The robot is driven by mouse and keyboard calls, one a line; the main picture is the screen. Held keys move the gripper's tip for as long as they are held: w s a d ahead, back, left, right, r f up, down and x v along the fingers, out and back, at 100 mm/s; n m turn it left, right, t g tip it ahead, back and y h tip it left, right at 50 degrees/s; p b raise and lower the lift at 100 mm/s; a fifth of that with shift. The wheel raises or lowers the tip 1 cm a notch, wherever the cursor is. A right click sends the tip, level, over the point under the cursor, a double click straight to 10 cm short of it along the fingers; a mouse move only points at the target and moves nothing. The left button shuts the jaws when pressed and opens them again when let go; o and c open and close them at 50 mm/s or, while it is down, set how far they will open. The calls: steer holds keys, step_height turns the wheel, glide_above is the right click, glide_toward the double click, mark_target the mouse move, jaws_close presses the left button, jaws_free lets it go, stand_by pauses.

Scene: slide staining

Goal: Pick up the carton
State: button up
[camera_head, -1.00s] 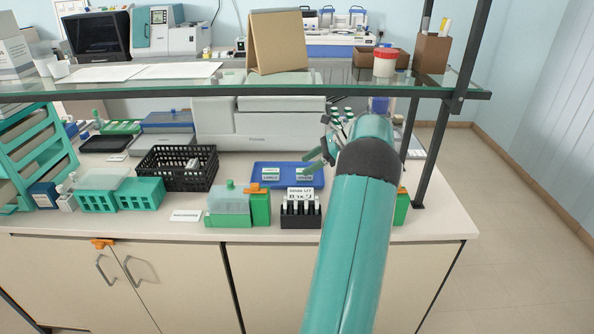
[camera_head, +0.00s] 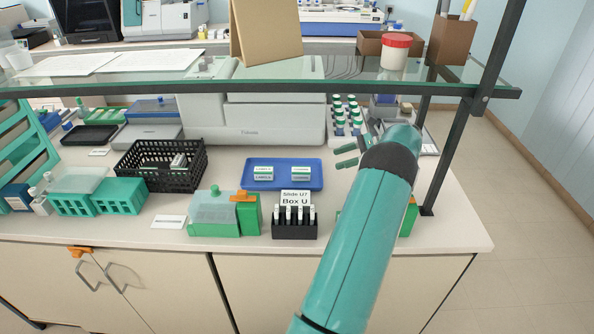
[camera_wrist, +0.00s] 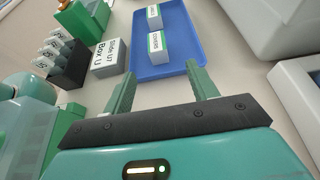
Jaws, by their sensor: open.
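Two small white cartons with green bands and printed labels stand on a blue tray (camera_head: 282,187). The right carton (camera_head: 301,173) is the nearer one in the wrist view (camera_wrist: 158,47), and the left carton (camera_head: 263,173) lies beyond it (camera_wrist: 154,17). My gripper (camera_head: 345,155) is open and empty, to the right of the tray in the head view. In the wrist view its two green fingers (camera_wrist: 161,69) point toward the nearer carton, which lies ahead between their lines. The fingers do not touch it.
A black basket (camera_head: 160,180) is at left, and a large grey machine (camera_head: 270,122) stands behind. A glass shelf (camera_head: 200,88) spans above.

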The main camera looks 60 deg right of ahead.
mark_target(305, 169)
steer(key=x, duration=0.8)
steer(key=shift+w+a, duration=0.2)
steer(key=shift+a, duration=0.3)
steer(key=x, duration=0.4)
steer(key=shift+w+a+f, duration=0.1)
steer(key=shift+w+f, duration=0.2)
steer(key=shift+c, duration=0.2)
steer(key=c, duration=1)
